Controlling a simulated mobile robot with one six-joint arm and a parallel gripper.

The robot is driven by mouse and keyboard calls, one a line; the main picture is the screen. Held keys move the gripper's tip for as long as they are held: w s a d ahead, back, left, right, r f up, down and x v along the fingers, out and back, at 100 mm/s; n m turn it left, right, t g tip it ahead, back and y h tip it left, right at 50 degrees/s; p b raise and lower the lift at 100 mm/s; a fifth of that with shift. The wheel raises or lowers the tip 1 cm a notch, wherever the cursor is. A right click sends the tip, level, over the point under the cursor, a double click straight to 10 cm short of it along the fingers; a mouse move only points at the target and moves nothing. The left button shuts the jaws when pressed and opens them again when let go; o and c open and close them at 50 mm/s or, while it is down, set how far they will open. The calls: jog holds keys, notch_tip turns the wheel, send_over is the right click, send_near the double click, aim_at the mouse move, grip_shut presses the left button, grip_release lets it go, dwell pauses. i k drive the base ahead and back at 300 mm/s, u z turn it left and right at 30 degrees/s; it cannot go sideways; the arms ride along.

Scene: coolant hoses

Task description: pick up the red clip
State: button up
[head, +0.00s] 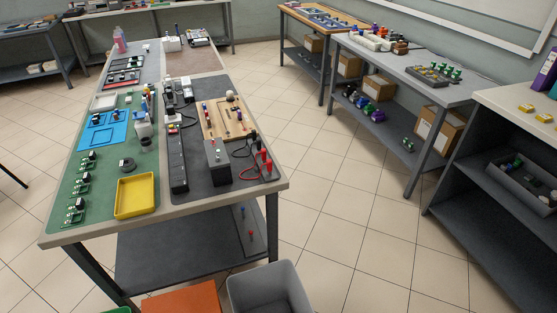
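The head view shows a long workbench (100,243) on the left. Several small red pieces stand at its near right corner, and one of them (268,165) may be the red clip, but it is too small to tell its shape. A red cable (252,178) lies beside these pieces, next to a grey box (217,160). Another small red-topped piece (251,234) is on the lower shelf under the bench. No piece can be made out for certain as the red clip. My gripper is not in view.
A yellow tray (135,213), a blue tray (92,133), a black power strip (177,165) and a wooden board (218,129) crowd the bench. A grey bin (268,292) and an orange box (182,300) stand at its near end. The tiled floor (345,200) to the right is clear.

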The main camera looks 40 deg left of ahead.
aim_at(269, 164)
jog(key=i, duration=2.7)
jog(key=u, duration=0.05)
jog(key=k, duration=0.2)
jog(key=z, duration=3.2)
